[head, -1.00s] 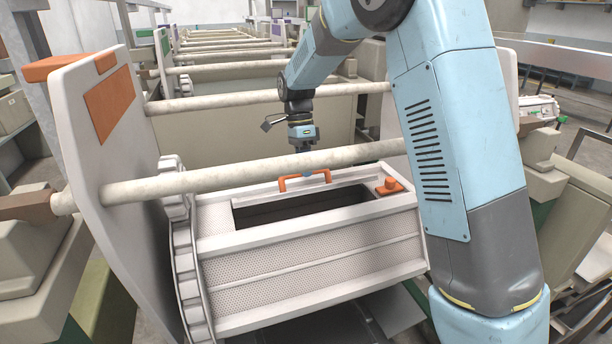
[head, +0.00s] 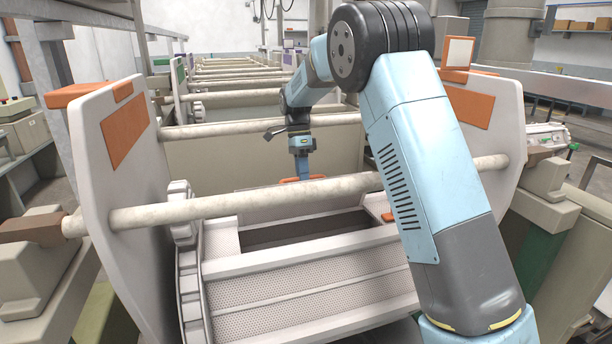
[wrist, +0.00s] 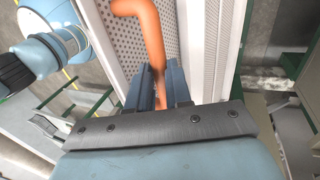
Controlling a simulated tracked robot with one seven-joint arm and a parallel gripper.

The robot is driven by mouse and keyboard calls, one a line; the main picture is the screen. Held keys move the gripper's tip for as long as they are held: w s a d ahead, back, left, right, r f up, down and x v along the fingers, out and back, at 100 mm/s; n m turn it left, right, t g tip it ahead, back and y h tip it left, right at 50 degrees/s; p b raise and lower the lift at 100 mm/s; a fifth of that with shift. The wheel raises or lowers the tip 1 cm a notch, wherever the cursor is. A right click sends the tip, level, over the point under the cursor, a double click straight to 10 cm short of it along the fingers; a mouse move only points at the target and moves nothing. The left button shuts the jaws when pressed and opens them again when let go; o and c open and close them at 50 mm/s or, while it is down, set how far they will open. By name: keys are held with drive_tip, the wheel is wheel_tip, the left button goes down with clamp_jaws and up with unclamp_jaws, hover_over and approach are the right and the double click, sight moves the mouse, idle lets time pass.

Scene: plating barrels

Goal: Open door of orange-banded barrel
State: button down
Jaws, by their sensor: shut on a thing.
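The orange-banded barrel (head: 310,295) is a white perforated drum between two white side plates with orange patches, such as the left plate (head: 95,190). A dark opening (head: 290,232) shows in its top. The orange door handle (head: 318,177) is behind the near cross rod, at the far side of the opening. My gripper (head: 302,178) is at this handle. In the wrist view, my gripper (wrist: 160,92) has its fingers closed around one leg of the orange handle (wrist: 150,35), beside a white perforated panel (wrist: 192,35). The rod hides part of the door.
The near cross rod (head: 240,205) spans the side plates above the barrel. An orange knob (head: 389,216) sits right of the opening, partly behind my arm. More rods (head: 260,128) and barrel stations stand behind. A toothed ring (head: 185,225) is at the barrel's left end.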

drive_tip(key=shift+w+f, duration=0.15)
drive_tip(key=shift+f, duration=0.25)
drive_tip(key=c, duration=1.4)
unclamp_jaws()
drive_tip(key=o, duration=0.3)
drive_tip(key=shift+o, duration=0.2)
drive_tip(key=shift+a+r, duration=0.1)
drive_tip(key=shift+r, duration=0.15)
